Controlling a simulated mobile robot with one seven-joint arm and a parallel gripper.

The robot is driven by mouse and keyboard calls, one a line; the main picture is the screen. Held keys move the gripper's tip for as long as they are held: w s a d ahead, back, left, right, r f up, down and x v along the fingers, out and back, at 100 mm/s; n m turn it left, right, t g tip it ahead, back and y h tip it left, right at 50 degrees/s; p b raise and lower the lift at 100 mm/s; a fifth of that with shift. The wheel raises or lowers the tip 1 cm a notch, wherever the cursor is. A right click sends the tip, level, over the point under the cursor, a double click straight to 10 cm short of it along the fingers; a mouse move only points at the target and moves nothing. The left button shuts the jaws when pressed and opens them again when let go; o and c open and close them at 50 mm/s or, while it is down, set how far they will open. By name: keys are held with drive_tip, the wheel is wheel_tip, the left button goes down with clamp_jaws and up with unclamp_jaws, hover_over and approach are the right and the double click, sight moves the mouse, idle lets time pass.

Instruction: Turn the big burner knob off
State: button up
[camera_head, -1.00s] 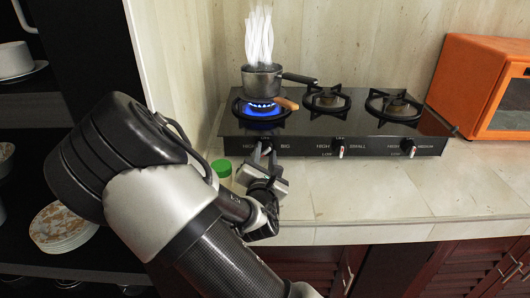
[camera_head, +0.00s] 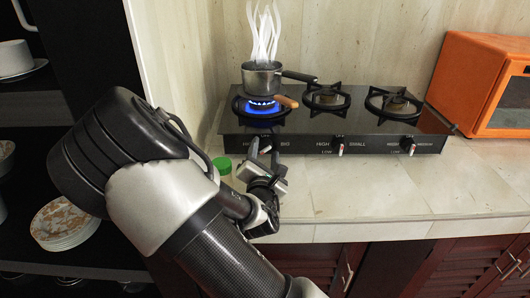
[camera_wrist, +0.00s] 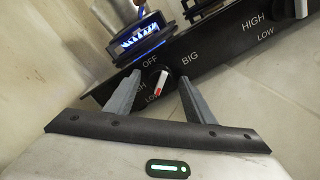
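The big burner knob (camera_wrist: 161,82) is on the stove's front panel, beside the label BIG. In the wrist view its pale bar, with a red mark, points down toward the LOW side, away from OFF. The big burner's blue flame (camera_head: 262,104) is lit under a steaming pot (camera_head: 262,77). My gripper (camera_head: 265,152) is in front of the knob, which it mostly hides in the head view. In the wrist view my gripper (camera_wrist: 156,88) is open, with a finger on each side of the knob and visible gaps to it.
The black stove (camera_head: 330,144) has two other burners, unlit, with their own knobs to the right. A green-capped jar (camera_head: 222,167) stands close to the left of my gripper. An orange oven (camera_head: 480,85) is at the right. The front counter (camera_head: 370,195) is clear.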

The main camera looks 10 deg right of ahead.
drive_tip(key=p+v, duration=0.1)
drive_tip(key=v, duration=0.2)
drive_tip(key=p+v, duration=0.1)
drive_tip(key=v, duration=0.2)
drive_tip(key=p+v, duration=0.2)
drive_tip(key=v, duration=0.1)
drive_tip(key=shift+a+r, duration=0.1)
drive_tip(key=shift+r, duration=0.25)
drive_tip(key=shift+s+a+r+p, duration=0.15)
drive_tip(key=shift+s+p, duration=0.15)
drive_tip(key=shift+p, duration=0.7)
drive_tip(key=shift+s+p, duration=0.35)
drive_tip(key=shift+p, duration=0.45)
drive_tip(key=p+v, duration=0.1)
drive_tip(key=v, duration=0.1)
drive_tip(key=p+v, duration=0.4)
drive_tip(key=shift+s+f, duration=0.1)
drive_tip(key=shift+f, duration=0.3)
drive_tip(key=shift+s+a+f, duration=0.15)
drive_tip(key=shift+s, duration=0.3)
